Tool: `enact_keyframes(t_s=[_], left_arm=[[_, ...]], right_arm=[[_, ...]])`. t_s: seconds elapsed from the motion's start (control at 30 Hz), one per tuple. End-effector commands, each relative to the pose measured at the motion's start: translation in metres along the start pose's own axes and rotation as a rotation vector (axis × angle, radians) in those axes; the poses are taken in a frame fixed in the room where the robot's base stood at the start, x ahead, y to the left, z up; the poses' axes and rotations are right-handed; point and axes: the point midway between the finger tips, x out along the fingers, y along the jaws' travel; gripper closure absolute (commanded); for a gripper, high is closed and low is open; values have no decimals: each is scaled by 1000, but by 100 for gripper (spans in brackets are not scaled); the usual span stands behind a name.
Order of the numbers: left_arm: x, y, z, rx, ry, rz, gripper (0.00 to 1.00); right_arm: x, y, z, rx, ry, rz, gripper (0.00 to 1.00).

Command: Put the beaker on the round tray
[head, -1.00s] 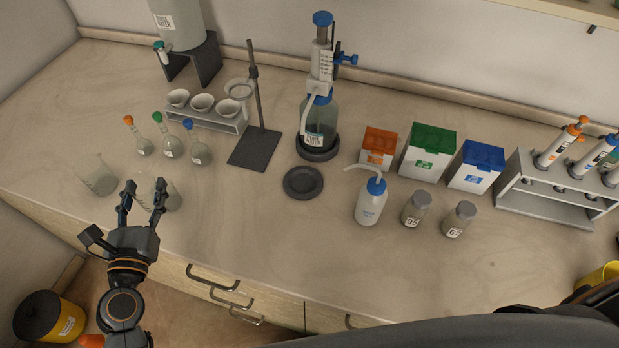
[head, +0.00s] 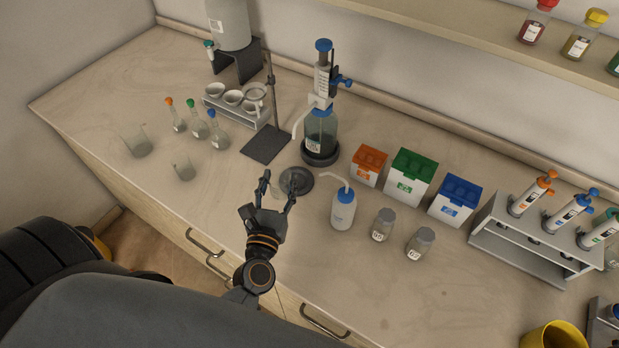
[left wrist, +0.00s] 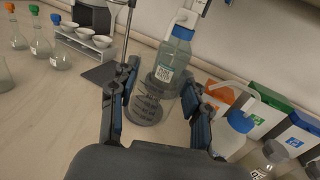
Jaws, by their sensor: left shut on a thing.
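My left gripper (head: 278,188) is shut on a small clear glass beaker (head: 276,191), faint between the fingers. In the left wrist view the beaker (left wrist: 144,112) shows between the two dark fingers (left wrist: 157,105). The dark round tray (head: 300,178) lies on the bench right at the fingertips, partly behind the right finger. In the left wrist view it is seen through and behind the glass. I cannot tell whether the beaker's base touches the tray or hangs beside it. My right gripper is not in view.
A pump bottle (head: 320,130) stands just behind the tray, and a wash bottle (head: 343,208) stands close to its right. A stand (head: 267,143) is behind left. Two glass beakers (head: 137,142) (head: 183,168) stand at the left. The bench front between them and the gripper is clear.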

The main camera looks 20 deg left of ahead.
Motion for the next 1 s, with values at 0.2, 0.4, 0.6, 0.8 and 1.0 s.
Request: enact_keyframes(t_s=[0.2, 0.4, 0.6, 0.8, 1.0], left_arm=[[56, -6, -26, -3, -4, 0, 84], [94, -9, -64, -2, -2, -1, 84], [113, -11, -82, -1, -2, -2, 84], [121, -12, -92, -1, -1, -2, 84], [123, -12, -123, 0, 0, -3, 84]], right_arm=[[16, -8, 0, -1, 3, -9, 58], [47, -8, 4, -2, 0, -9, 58], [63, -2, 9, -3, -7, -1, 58], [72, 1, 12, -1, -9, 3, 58], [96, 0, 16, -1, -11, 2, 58]])
